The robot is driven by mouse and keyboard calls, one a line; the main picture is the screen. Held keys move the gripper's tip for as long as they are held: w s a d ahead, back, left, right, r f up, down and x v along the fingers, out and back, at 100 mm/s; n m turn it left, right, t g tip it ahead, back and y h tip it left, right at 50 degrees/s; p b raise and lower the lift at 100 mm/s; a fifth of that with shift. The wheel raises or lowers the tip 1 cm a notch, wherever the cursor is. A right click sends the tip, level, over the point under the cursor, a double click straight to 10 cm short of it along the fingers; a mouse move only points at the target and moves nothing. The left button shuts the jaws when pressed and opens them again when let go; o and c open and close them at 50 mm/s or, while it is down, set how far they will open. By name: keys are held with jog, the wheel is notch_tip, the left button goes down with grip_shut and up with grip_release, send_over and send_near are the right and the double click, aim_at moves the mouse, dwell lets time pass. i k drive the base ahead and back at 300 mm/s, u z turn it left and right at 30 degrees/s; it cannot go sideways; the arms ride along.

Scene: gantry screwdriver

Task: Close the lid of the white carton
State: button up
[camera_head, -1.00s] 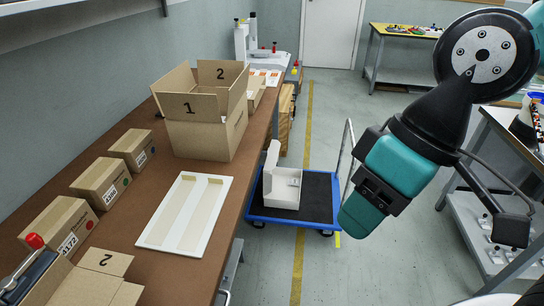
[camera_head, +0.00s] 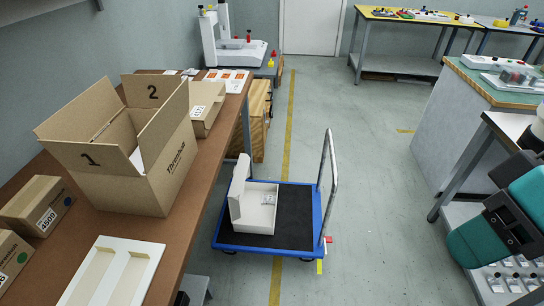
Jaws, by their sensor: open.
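The white carton (camera_head: 258,212) stands on the black deck of a blue platform trolley (camera_head: 299,219) on the floor. Its lid (camera_head: 238,186) stands raised on the left side, so the carton is open and a small label shows inside. My arm is at the far right edge of the view, well away from the carton. Its gripper end is a teal and black part (camera_head: 497,228); the fingertips cannot be made out clearly. Nothing is seen held.
The trolley's upright handle (camera_head: 330,185) stands on its right side. A brown bench (camera_head: 190,215) on the left carries an open cardboard box (camera_head: 130,160) and a white tray (camera_head: 112,272). A workbench (camera_head: 482,140) stands at right.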

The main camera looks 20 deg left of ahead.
aim_at(240, 172)
jog(key=z, duration=0.15)
jog(key=i, duration=0.7)
jog(key=u, duration=0.6)
jog(key=i, duration=0.7)
jog(key=u, duration=0.55)
